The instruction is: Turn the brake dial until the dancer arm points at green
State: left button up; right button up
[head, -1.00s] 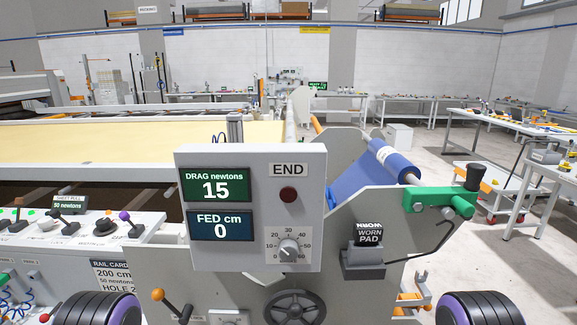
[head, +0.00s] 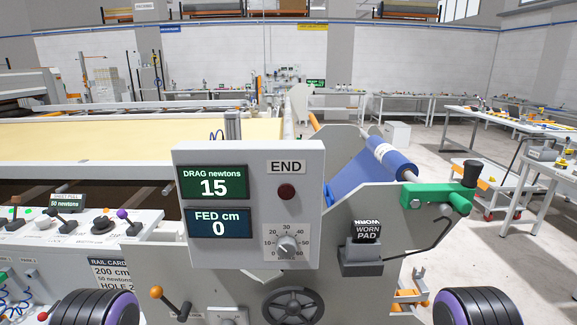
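The brake dial (head: 286,245) is a small grey knob with a scale from 0 to 60 on the lower right of a grey display box (head: 308,200). Its pointer direction is too small to read surely. The box's green screen (head: 215,183) reads DRAG newtons 15, and its blue screen (head: 219,224) reads FED cm 0. A green arm with a black knob (head: 437,195) sits at the right on the grey side plate; I cannot tell whether it is the dancer arm. No green target mark is clearly seen. Neither of my grippers is in view.
A blue roll (head: 388,156) lies behind the plate. A WORN PAD block (head: 361,250), a black handwheel (head: 293,306) and an orange-knobbed lever (head: 170,300) are near the box. A lever panel (head: 70,240) is at left. Open floor (head: 420,150) lies behind right.

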aim_at(286, 245)
jog(key=z, duration=1.1)
jog(key=k, duration=1.15)
jog(key=u, duration=1.5)
jog(key=i, duration=0.5)
jog(key=u, duration=0.05)
